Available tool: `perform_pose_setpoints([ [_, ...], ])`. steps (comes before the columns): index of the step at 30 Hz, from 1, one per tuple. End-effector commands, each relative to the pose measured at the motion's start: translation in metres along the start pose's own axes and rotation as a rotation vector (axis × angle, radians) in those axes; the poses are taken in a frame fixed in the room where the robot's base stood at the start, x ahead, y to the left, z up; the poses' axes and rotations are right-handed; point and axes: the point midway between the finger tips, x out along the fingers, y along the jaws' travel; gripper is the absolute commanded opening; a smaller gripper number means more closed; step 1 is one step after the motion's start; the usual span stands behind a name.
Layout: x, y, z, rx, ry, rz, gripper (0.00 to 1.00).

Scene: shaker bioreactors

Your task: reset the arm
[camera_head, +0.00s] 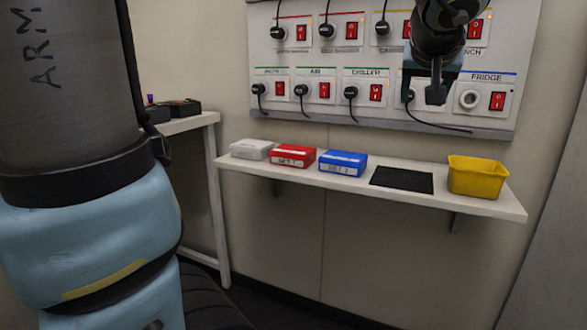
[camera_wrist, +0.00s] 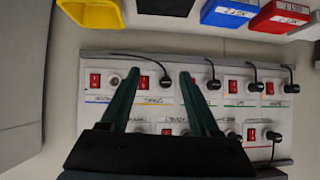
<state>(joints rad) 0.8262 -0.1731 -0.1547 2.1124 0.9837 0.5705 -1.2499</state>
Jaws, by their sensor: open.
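My gripper (camera_head: 436,94) is at the upper right in the head view, in front of the wall panel (camera_head: 385,118). In the wrist view, which looks upside down, its two dark green fingers (camera_wrist: 159,74) are spread wide, with nothing held between them. A black plug (camera_wrist: 166,81) with a cable shows between the fingertips, seated in the panel behind. I cannot tell how far the fingers are from the panel. In the head view my gripper partly covers the socket left of the FRIDGE socket (camera_head: 469,99).
The panel has several red switches and plugged cables; the FRIDGE socket holds no plug. Below, a shelf (camera_head: 290,178) carries a white box (camera_head: 251,149), red box (camera_head: 293,156), blue box (camera_head: 343,163), black mat (camera_head: 402,179) and yellow bin (camera_head: 476,178). A side table (camera_head: 190,123) stands left.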

Motion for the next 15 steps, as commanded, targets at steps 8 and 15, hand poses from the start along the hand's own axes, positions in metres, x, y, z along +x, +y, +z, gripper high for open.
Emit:
perform_pose_setpoints([
  [8, 0.034, -0.051, 0.047, 0.010, -0.149, -0.073, 0.62],
  [15, 0.064, -0.129, 0.128, -0.017, -0.385, -0.144, 0.62],
])
